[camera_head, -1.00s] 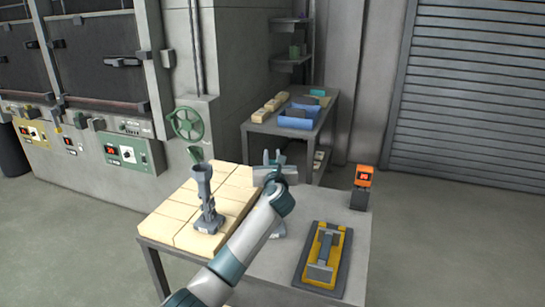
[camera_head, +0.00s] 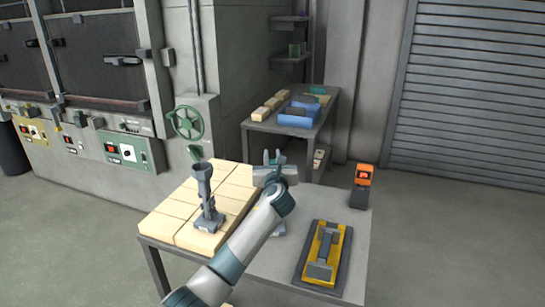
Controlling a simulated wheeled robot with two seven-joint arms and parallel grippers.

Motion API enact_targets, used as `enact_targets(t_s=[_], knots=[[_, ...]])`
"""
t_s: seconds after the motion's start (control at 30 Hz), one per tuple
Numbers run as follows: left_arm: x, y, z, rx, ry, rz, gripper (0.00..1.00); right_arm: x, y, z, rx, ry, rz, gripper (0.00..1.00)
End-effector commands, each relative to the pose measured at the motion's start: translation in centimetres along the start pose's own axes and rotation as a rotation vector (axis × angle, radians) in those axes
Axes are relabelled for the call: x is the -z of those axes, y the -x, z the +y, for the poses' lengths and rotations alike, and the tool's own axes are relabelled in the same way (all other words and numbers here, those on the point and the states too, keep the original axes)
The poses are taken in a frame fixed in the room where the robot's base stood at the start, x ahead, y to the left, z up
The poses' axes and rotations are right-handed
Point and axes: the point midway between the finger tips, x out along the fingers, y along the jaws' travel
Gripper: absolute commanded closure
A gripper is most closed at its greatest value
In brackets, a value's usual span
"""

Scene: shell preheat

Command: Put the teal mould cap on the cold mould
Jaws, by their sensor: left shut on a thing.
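My left gripper (camera_head: 274,160) is above the far part of the table, right of the pale bricks. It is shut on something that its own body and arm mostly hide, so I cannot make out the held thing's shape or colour. A grey mould (camera_head: 204,195) with a funnel-like top stands upright on the bricks, left of my gripper. A grey piece (camera_head: 280,229) shows partly behind my left arm on the table. I cannot tell for sure which of these is the cold mould, nor clearly see the teal mould cap. My right gripper is not in view.
Pale bricks (camera_head: 168,225) cover the table's left part. A yellow and grey tool (camera_head: 322,252) lies on a dark plate at the front right. An orange-topped device (camera_head: 364,177) stands at the right corner. A blue bin (camera_head: 298,118) is on the back table.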

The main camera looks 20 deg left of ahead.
Motion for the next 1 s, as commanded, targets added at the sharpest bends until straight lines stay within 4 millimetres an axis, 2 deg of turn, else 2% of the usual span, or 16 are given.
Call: enact_targets(t_s=[0.4,0.43,0.77,1.0], knots=[[0.8,0.0,0.0,0.0,0.0,0.0,1.0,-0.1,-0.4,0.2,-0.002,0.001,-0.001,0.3],[0.7,0.0,0.0,0.0,0.001,0.0,0.71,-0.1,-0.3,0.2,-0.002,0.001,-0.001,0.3],[0.7,0.0,0.0,0.0,0.0,0.001,0.71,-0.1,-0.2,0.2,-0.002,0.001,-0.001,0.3],[0.5,1.0,0.0,0.0,0.0,0.001,0.71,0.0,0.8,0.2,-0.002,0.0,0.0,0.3]])
